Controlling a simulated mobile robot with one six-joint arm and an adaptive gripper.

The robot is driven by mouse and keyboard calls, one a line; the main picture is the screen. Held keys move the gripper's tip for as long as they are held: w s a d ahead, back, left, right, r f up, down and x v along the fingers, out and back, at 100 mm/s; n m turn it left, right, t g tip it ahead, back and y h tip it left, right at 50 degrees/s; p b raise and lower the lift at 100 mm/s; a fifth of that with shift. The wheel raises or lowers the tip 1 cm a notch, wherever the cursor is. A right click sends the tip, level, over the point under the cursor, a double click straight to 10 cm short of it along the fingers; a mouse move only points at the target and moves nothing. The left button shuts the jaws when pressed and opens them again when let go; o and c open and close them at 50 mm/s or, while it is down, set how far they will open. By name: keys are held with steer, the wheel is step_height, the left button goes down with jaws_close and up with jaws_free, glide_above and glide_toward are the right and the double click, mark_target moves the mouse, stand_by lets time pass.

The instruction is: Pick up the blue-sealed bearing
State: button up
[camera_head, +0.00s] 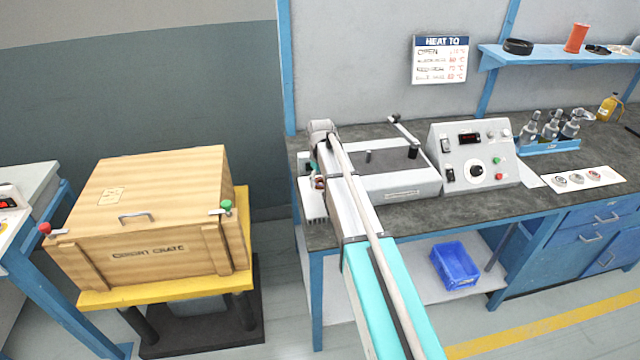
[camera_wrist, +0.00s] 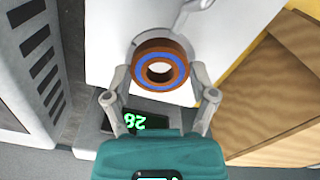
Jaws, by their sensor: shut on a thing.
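The blue-sealed bearing (camera_wrist: 137,67) is a brown-orange ring with a blue ring on its face and an open centre. In the wrist view it sits between the two fingers of my gripper (camera_wrist: 161,84), which is shut on it. In the head view a small reddish-brown bit of the bearing (camera_head: 319,183) shows beside my arm, near the left end of the bench. My arm hides much of the gripper there. I cannot tell from these views how far the bearing is above the surface below.
A grey machine (camera_head: 400,185) and a control box (camera_head: 470,150) stand on the dark bench right of my arm. A wooden crate (camera_head: 150,215) stands left on a yellow-topped stand. In the wrist view a green-digit display (camera_wrist: 135,122) and a slotted housing (camera_wrist: 62,60) lie close by.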

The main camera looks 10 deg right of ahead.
steer(key=shift+r, duration=0.15)
step_height(320, 180, up, 8)
steer(key=p, duration=0.8)
stand_by(0.8)
